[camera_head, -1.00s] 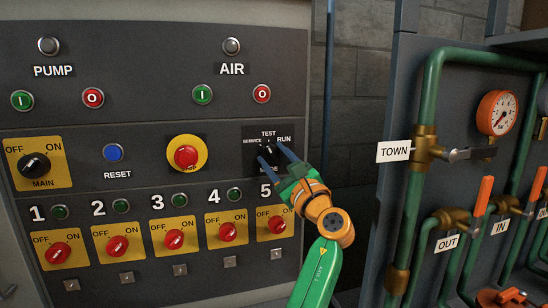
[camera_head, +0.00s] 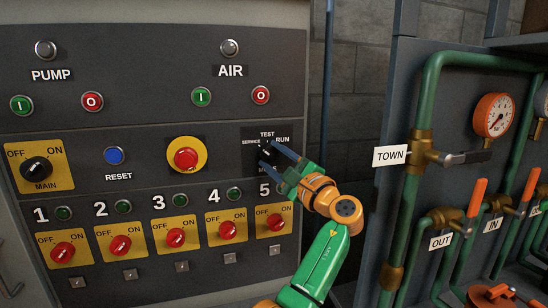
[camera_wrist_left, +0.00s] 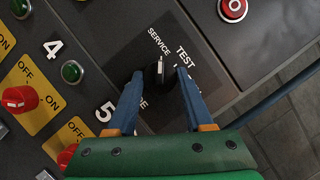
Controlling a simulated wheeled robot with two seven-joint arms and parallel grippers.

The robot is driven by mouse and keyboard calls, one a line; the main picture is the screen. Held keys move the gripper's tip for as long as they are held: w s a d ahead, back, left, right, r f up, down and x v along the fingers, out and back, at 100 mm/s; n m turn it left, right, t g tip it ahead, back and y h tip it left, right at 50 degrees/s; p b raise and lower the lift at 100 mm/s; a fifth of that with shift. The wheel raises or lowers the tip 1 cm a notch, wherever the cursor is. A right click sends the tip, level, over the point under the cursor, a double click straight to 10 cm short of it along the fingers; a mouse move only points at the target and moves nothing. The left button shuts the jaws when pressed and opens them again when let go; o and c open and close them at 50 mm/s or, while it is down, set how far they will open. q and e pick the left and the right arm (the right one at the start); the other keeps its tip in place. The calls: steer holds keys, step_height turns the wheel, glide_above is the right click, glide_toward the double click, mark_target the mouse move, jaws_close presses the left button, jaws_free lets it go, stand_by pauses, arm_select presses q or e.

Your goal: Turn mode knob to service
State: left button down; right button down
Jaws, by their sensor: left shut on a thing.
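The mode knob (camera_head: 266,152) is a black rotary knob on a dark plate at the right of the panel, with SERVICE, TEST and RUN labels around it. In the left wrist view, the knob (camera_wrist_left: 157,76) sits between the blue fingers, and its white mark points up toward the SERVICE label (camera_wrist_left: 158,42). My left gripper (camera_head: 269,151) is shut on the knob, one finger on each side; it also shows in the left wrist view (camera_wrist_left: 160,77). The fingers and gripper body hide part of the lower label. My right gripper is not in view.
A red AIR stop button (camera_head: 260,95) is above the knob. The number 5 yellow switch plate (camera_head: 259,228) lies just below my gripper. A yellow-ringed red button (camera_head: 186,155) is to the left. Green pipes (camera_head: 413,190) with valves stand at the right.

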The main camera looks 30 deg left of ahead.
arm_select(q)
steer(key=shift+c, duration=1.4)
jaws_free()
steer(key=shift+s+d+f, duration=0.15)
steer(key=shift+d, duration=0.1)
steer(key=b+v, duration=0.3)
steer(key=v, duration=0.3)
steer(key=shift+d, duration=0.25)
steer(key=shift+s, duration=0.15)
